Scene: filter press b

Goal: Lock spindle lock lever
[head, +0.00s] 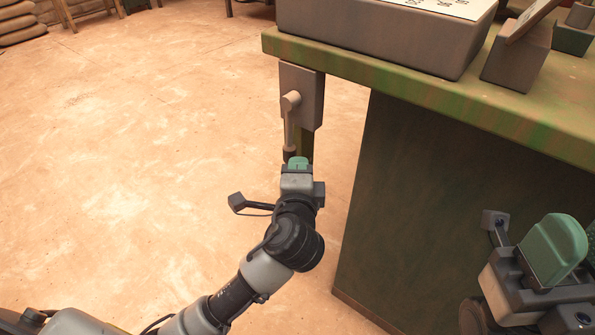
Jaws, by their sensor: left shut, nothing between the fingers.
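The spindle lock lever (290,122) hangs down from a pivot on a grey plate (314,97) at the left end of the green bench. The lever points almost straight down, with a dark grip at its lower end. My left gripper (298,163) is at the lower end of the lever, shut with nothing between its fingers. Whether it touches the lever I cannot tell. My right gripper (555,248) is at the lower right, in front of the bench's dark side panel; its finger opening is not clear.
The green bench top (400,80) carries a large grey box (375,40) with a white label and a smaller grey block (517,58). The dark side panel (420,190) stands right of my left arm. Open floor (130,150) lies to the left.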

